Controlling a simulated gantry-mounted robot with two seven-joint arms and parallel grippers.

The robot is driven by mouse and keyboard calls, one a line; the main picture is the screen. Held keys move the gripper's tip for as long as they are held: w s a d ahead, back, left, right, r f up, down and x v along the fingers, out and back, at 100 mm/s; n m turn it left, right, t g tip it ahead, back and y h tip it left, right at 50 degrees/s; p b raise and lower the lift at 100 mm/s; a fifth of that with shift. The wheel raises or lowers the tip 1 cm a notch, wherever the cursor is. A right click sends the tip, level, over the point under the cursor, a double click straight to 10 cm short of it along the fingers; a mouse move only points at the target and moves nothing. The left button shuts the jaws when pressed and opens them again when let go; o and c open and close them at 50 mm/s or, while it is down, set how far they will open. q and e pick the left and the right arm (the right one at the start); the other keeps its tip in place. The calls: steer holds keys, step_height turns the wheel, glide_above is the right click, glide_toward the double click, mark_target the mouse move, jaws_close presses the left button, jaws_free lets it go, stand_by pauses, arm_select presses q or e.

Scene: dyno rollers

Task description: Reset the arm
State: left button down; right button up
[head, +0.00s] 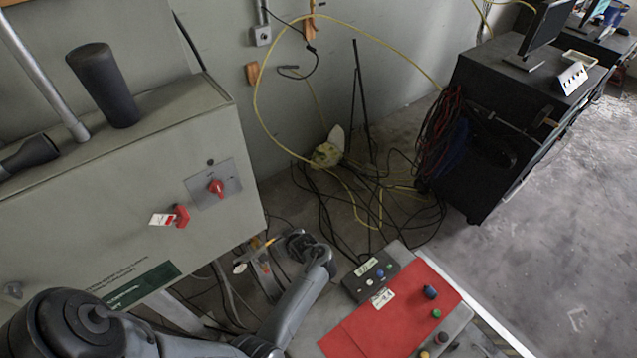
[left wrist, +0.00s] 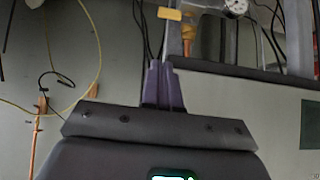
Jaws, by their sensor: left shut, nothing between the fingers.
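My left arm (head: 296,300) comes in from the lower left in the head view and bends up beside the grey cabinet. Its gripper (left wrist: 163,66) shows clearly in the left wrist view, with its two purple fingers together and nothing between them. In the head view the gripper is small and hard to pick out against the clutter behind it. My right gripper is not in view. The grey cabinet (head: 95,225) has a red rotary switch (head: 216,187) and a second red switch (head: 181,216) with a tag.
A red control panel (head: 392,312) with coloured buttons stands at the lower right, with a small black control box (head: 370,277) beside it. Loose cables (head: 375,190) lie on the floor behind. A black cart (head: 497,85) carries a monitor (head: 545,27). The floor at right is clear.

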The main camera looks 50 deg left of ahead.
arm_select(q)
steer(key=s+a+r+m+t+y+p, duration=0.15)
steer(key=s+a+m+p, duration=0.3)
steer(key=s, duration=0.75)
steer(key=w+d+r+m+t+h+p, duration=0.1)
steer(key=w+d+r+m+t+h, duration=0.25)
steer(key=d, duration=0.55)
steer(key=w+d+r+m+t+h+p, duration=0.1)
steer(key=d+r+m+h, duration=0.25)
steer(key=d+r, duration=0.4)
steer(key=s+d+r+m+g+h, duration=0.1)
steer(key=s+d+r+m+h, duration=0.1)
steer(key=d, duration=0.5)
steer(key=s+d+r+m+g+h, duration=0.1)
steer(key=s+d+r+m, duration=0.4)
steer(key=d+r, duration=0.2)
steer(key=shift+d+r+g+h, duration=0.15)
steer(key=shift+d+g+h, duration=0.25)
steer(key=shift+d, duration=0.2)
steer(key=shift+m, duration=0.25)
